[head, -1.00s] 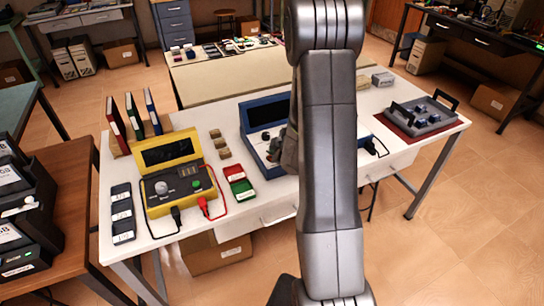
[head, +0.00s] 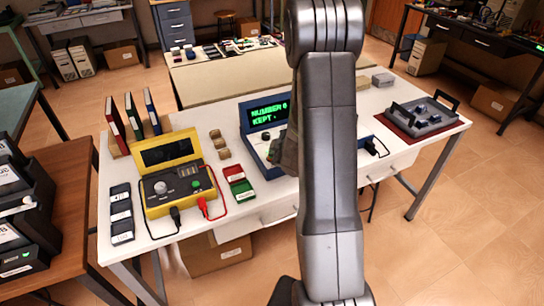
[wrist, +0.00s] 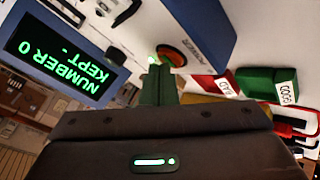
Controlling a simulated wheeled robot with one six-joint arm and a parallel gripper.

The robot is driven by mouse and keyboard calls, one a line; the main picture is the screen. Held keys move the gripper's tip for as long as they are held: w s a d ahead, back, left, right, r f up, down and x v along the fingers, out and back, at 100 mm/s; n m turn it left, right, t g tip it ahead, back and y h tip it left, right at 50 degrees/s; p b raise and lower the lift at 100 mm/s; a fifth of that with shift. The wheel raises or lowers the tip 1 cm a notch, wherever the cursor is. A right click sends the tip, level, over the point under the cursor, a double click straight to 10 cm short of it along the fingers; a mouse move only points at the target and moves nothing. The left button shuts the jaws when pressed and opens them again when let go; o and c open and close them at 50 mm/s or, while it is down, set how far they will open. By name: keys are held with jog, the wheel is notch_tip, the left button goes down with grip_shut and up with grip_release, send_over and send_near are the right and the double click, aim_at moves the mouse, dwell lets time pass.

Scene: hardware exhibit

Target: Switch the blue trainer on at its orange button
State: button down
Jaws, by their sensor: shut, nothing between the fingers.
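The blue trainer (head: 262,160) stands on the white table with its lid up. Its screen (head: 268,111) is lit with green text, "NUMBER 0 KEPT -", and shows upside down in the wrist view (wrist: 62,52). The orange button (wrist: 179,50) is on the trainer's panel beside the word POWER, with a small green light near it. My gripper (wrist: 160,66) is shut and empty, its fingertips at the button and partly covering it. I cannot tell whether they touch it. In the head view my arm hides the button and much of the trainer.
A yellow trainer (head: 169,196) with a dark screen and red and black leads stands to the left. A red and green tray (head: 238,184) lies between the trainers. A grey tray (head: 405,128) with blue parts is at the right. Books (head: 133,117) stand at the back left.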

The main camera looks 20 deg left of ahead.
jog(key=shift+r, duration=0.4)
notch_tip(320, 180, up, 6)
jog(key=p, duration=0.6)
